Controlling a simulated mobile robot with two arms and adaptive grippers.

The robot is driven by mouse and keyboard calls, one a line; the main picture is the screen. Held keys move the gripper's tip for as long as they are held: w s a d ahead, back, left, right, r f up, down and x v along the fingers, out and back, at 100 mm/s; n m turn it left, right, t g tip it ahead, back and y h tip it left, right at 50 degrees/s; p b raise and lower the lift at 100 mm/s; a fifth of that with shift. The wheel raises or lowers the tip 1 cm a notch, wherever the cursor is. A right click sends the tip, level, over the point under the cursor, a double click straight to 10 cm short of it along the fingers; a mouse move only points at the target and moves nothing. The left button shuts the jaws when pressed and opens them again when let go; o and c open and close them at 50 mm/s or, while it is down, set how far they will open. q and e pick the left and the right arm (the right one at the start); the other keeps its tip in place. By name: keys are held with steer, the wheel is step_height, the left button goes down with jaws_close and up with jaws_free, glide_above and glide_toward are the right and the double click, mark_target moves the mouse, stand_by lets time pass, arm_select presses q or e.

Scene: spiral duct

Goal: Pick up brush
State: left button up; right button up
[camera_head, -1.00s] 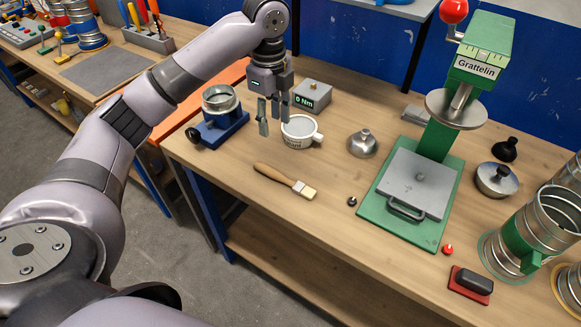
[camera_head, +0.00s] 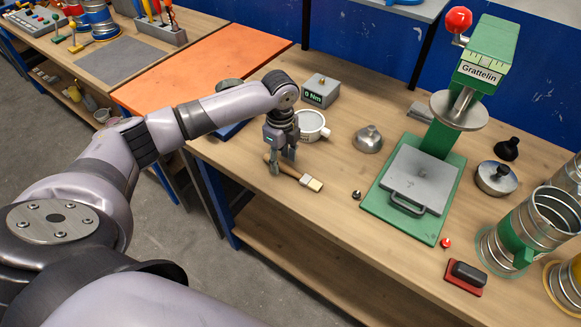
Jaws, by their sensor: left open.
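The brush (camera_head: 302,177) lies on the wooden workbench (camera_head: 330,215), with its pale bristles pointing to the lower right. Its wooden handle runs up to the left and is partly hidden by my gripper. My left gripper (camera_head: 281,162) is open and points down at the handle. Its fingers show on either side of the handle end; I cannot tell whether they touch it. My right gripper is not in view.
A white cup (camera_head: 311,125) stands just behind the gripper. A grey torque box (camera_head: 320,90) and a metal funnel (camera_head: 368,140) are farther back. The green press (camera_head: 410,190) stands to the right. Bench space in front of the brush is clear.

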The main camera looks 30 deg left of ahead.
arm_select(q)
steer(key=shift+f, duration=0.75)
steer(key=shift+c, duration=0.4)
steer(key=shift+r, duration=0.1)
jaws_close()
